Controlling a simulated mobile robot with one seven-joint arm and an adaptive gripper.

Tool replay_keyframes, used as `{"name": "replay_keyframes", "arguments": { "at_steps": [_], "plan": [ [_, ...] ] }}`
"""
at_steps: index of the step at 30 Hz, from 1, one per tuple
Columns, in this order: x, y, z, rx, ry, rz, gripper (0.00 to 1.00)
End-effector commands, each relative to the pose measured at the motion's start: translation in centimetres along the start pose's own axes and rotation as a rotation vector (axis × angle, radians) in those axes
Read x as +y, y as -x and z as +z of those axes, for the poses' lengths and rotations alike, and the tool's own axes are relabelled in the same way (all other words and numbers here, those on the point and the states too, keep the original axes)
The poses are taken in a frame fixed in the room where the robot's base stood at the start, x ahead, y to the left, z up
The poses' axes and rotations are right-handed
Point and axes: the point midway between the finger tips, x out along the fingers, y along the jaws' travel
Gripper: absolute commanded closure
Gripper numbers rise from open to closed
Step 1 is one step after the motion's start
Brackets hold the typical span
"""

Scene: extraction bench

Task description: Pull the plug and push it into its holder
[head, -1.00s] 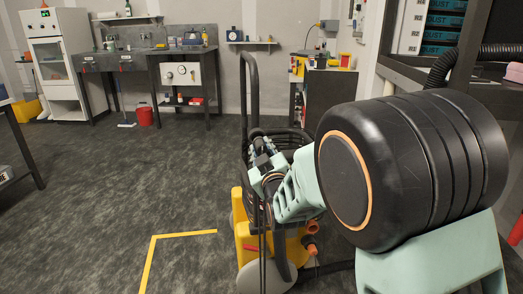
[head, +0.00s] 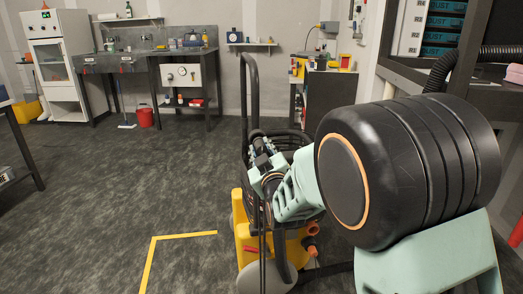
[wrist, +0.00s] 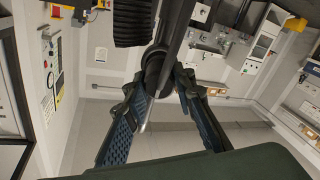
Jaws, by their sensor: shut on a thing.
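In the wrist view, the two blue-padded fingers of my gripper (wrist: 158,84) are closed around a dark round piece (wrist: 155,66), which looks like the plug. A thin pale rod shows just below it. In the head view, my gripper (head: 262,152) is beside the black upright handle of a yellow machine (head: 243,238), in front of its coiled black cord or basket (head: 288,142). The fingers look small and dark there, and the plug cannot be made out. I cannot tell which thing is the holder.
The black tube handle (head: 249,85) stands close to my gripper. A ribbed black hose (head: 442,68) runs by the shelf at the right. A yellow floor line (head: 152,258) lies at front left. The dark floor (head: 110,185) on the left is clear.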

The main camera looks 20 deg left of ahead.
Motion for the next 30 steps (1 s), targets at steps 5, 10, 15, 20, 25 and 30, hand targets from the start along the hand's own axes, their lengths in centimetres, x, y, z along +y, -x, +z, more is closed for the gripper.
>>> {"name": "replay_keyframes", "arguments": {
  "at_steps": [5, 10, 15, 20, 25, 30],
  "plan": [
    [0.0, -0.5, 0.0, 0.000, 0.000, 0.000, 1.00],
    [0.1, -0.9, 0.0, 0.001, 0.000, 0.001, 1.00],
    [0.1, -1.3, 0.0, 0.001, 0.000, 0.001, 1.00],
    [0.0, -1.7, 0.0, 0.001, 0.000, 0.001, 1.00],
    [0.0, -2.1, 0.0, 0.001, 0.000, 0.001, 1.00],
    [0.0, -2.1, 0.0, 0.001, 0.000, 0.000, 0.59]
  ]
}}
